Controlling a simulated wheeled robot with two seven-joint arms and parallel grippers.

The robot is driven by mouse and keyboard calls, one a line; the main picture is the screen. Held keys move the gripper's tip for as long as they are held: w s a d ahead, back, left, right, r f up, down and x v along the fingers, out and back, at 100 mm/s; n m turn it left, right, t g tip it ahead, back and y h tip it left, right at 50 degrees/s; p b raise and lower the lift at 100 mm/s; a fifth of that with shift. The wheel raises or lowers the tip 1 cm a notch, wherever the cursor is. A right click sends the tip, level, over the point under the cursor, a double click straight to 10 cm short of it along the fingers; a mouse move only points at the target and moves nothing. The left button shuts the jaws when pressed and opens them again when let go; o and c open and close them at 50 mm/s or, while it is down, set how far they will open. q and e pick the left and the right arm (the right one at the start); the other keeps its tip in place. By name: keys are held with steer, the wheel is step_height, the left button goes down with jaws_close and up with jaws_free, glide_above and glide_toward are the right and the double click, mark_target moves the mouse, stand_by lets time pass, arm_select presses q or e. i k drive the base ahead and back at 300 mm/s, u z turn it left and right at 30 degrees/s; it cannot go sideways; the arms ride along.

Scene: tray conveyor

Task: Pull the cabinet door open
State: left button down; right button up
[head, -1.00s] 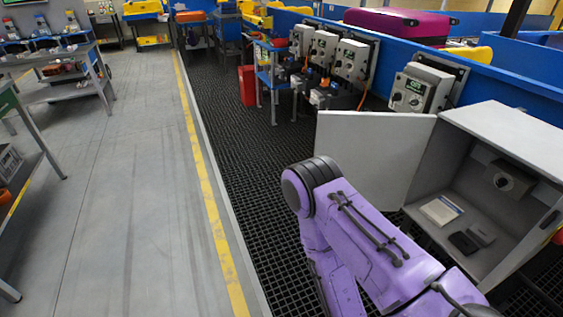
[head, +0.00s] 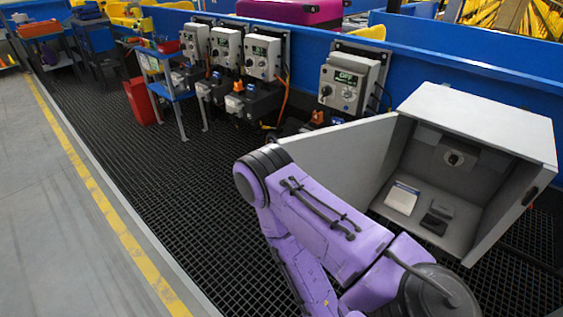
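The grey cabinet (head: 470,118) stands at the right, beside the blue conveyor wall. Its door (head: 345,158) hangs open on the cabinet's left side, swung out to the left, with its inner face showing. The interior is visible and holds a white booklet or card (head: 402,198), small dark boxes (head: 437,222) and a round fitting on the back wall. My purple arm (head: 320,225) crosses in front of the door and covers its lower left part. Neither of my grippers is in view.
Grey control boxes (head: 349,84) with dials and small screens line the blue wall (head: 455,58). A blue stand (head: 172,95) and a red bin (head: 142,102) stand farther left. The dark grated floor (head: 150,185) left of my arm is clear.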

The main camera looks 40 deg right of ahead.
mark_target(347, 160)
steer(key=z, duration=0.8)
steer(key=i, duration=0.85)
steer(key=z, duration=0.85)
